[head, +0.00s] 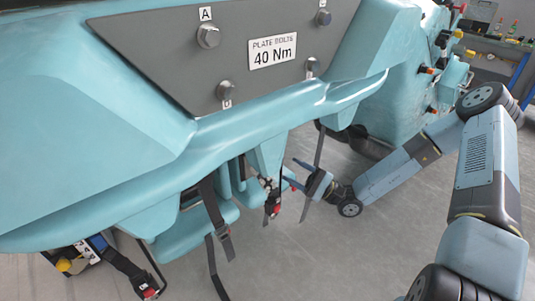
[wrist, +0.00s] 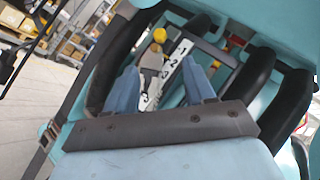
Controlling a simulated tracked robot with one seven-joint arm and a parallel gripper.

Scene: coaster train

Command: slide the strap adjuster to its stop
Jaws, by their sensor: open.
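A dark strap (head: 212,205) hangs from the teal car's underside, with a grey buckle-like adjuster (head: 223,233) partway down; where its stop is, I cannot tell. In the wrist view a dark strap (wrist: 38,160) runs down the left side; whether it is the same one is unclear. My gripper (head: 291,171) is right of and above that adjuster in the head view, fingers pointing left. In the wrist view my gripper (wrist: 161,78) shows two blue fingers spread apart, with no adjuster visibly held. A numbered white strip (wrist: 172,70) and a yellow knob (wrist: 159,35) appear beyond them.
The teal car body (head: 90,140) with a grey bolt plate (head: 255,50) overhangs the straps. A red-ended buckle (head: 272,208) hangs between the adjuster and my gripper. Another red buckle (head: 149,292) is at lower left. Black padded bars (wrist: 250,80) flank the wrist view. Grey floor is open below.

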